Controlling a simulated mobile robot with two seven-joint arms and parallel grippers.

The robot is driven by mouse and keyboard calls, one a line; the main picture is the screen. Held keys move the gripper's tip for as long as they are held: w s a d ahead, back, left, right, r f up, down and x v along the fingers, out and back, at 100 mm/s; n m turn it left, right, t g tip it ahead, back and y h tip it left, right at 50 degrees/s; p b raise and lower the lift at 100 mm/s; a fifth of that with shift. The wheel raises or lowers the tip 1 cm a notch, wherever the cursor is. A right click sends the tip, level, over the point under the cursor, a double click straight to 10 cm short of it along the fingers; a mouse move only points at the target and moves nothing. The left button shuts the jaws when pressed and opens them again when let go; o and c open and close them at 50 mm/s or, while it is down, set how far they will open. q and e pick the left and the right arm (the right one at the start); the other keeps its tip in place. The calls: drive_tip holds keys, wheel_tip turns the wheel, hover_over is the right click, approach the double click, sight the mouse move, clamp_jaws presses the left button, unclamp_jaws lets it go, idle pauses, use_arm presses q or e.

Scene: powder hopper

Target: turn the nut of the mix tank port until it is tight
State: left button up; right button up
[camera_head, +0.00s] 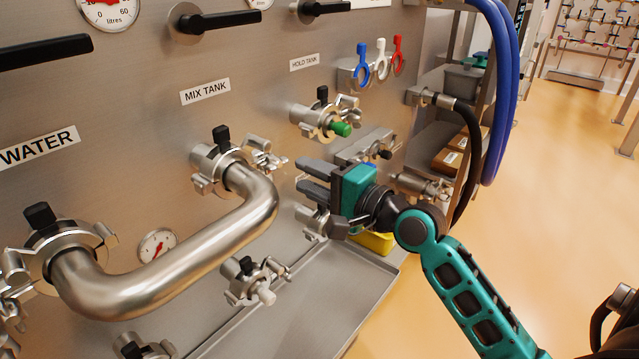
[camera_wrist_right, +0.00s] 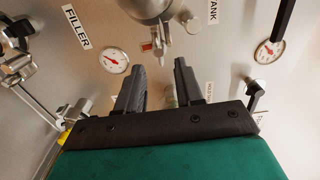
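The mix tank port (camera_head: 212,165) is on the steel panel under the MIX TANK label (camera_head: 205,91). A clamp with a black knob surrounds it, and its wing nut (camera_head: 265,156) sticks out to the right. A bent steel pipe (camera_head: 190,268) runs from this port to the port under the WATER label. My right gripper (camera_head: 302,176) is open and empty, to the right of and slightly below the nut, apart from it. Its two fingers point left toward the panel. The open fingers also show in the right wrist view (camera_wrist_right: 159,68). My left gripper is not in view.
The hold tank port (camera_head: 318,122) with a green plug (camera_head: 341,129) is just above my right gripper. A capped port (camera_head: 245,280) sits below, over a steel tray (camera_head: 330,300). Blue hoses (camera_head: 505,90) hang at the right. Open floor lies right of the panel.

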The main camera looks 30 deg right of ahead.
sight(282, 165)
drive_tip(key=x, duration=0.5)
drive_tip(key=shift+w+a+r+p, duration=0.1)
drive_tip(key=shift+p, duration=0.2)
drive_tip(key=shift+x, duration=0.95)
clamp_jaws()
